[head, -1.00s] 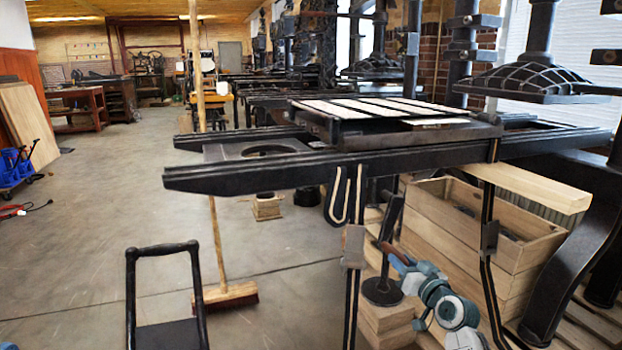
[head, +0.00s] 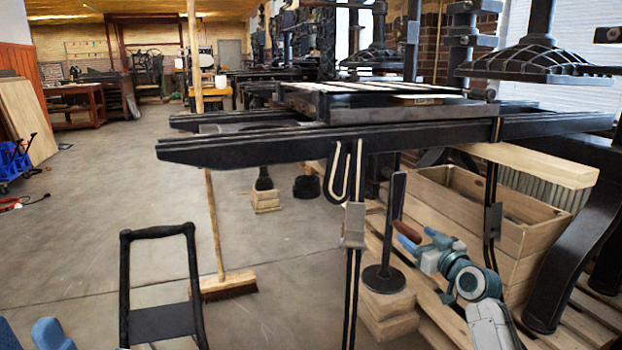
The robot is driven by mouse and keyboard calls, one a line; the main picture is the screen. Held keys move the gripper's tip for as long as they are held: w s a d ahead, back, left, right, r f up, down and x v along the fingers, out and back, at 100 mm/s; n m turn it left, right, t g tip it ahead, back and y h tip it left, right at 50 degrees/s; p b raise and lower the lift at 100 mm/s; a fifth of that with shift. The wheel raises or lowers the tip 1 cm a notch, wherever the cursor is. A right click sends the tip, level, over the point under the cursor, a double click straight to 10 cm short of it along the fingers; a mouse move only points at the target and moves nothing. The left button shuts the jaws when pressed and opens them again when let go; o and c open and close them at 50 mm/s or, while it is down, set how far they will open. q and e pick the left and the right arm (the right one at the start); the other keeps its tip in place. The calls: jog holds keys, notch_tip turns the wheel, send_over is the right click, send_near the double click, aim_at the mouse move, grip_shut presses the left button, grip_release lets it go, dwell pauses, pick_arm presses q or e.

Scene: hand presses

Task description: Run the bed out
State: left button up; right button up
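The press bed (head: 390,105) is a dark flat carriage with pale strips on top. It sits on long dark rails (head: 320,142) whose left ends stick out past it. A ribbed platen (head: 535,62) hangs at the right, and most of the bed lies left of it. My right gripper (head: 408,237) is low in front of the press, by a dark upright bar (head: 392,225). A blue fingertip and a reddish-brown piece show there. I cannot tell whether the brown piece is a handle or whether the fingers are closed.
A wooden crate (head: 490,215) stands behind my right arm on pallet slats. A broom (head: 222,285) stands upright left of the press. A black-framed cart (head: 160,320) is at the lower left. Open concrete floor lies to the left.

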jog(key=o, duration=0.3)
jog(key=shift+a, duration=0.2)
jog(key=shift+p+v, duration=0.75)
jog(key=shift+v, duration=1.1)
jog(key=p+v, duration=0.1)
jog(key=v, duration=0.4)
jog(key=shift+s+r+p, duration=0.1)
jog(key=shift+s+p, duration=0.05)
jog(key=shift+p, duration=0.2)
